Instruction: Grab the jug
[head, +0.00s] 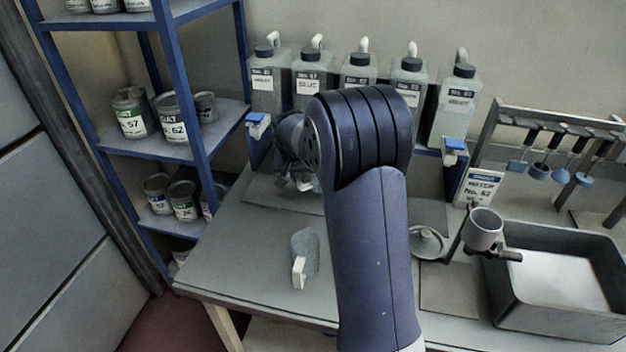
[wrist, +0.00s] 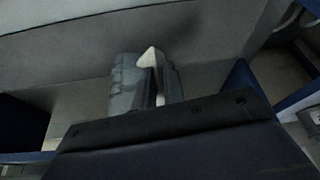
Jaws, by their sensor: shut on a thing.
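Several grey-green jugs with dark caps, white handles and labels stand in a row at the back of the bench, such as the one at the left end (head: 270,88) and the one at the right end (head: 457,105). My gripper (head: 300,180) is at the left part of this row, low in front of it and partly hidden by my arm.
A blue shelf (head: 120,140) with cans stands at the left. A grey piece with a white handle (head: 305,252) lies on the bench (head: 240,250). A metal cup (head: 484,230), a tray (head: 515,315) and a tool rack (head: 550,115) are at the right.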

